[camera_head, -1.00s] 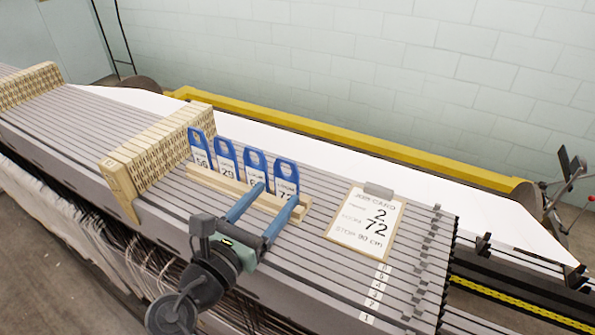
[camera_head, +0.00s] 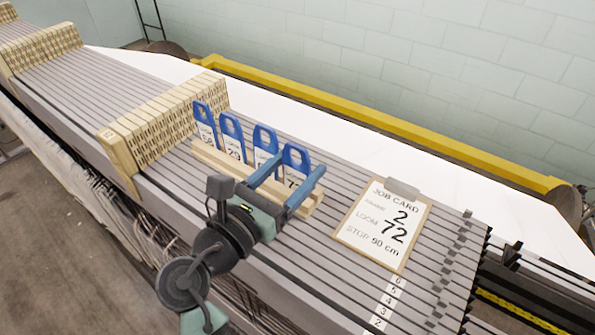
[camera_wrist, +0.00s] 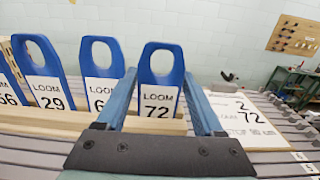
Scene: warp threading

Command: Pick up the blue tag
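Several blue tags with holed tops stand upright in a row in a wooden rack (camera_head: 215,160). The rightmost blue tag (camera_head: 297,156) reads LOOM 72 in the wrist view (camera_wrist: 161,78). To its left are a partly covered tag (camera_wrist: 101,70) starting with 6, the 29 tag (camera_wrist: 40,65) and another at the end. My gripper (camera_head: 300,162) is open. In the wrist view its fingers (camera_wrist: 160,75) show on either side of the 72 tag, apart from each other. I cannot tell whether they touch it or how far behind them it stands.
A job card (camera_head: 384,225) on a clipboard, reading frame 2, loom 72, stop 90 cm, lies right of the rack. A wooden slotted block (camera_head: 165,125) stands to the left. Grey slats run beneath. A yellow beam (camera_head: 390,125) lies behind.

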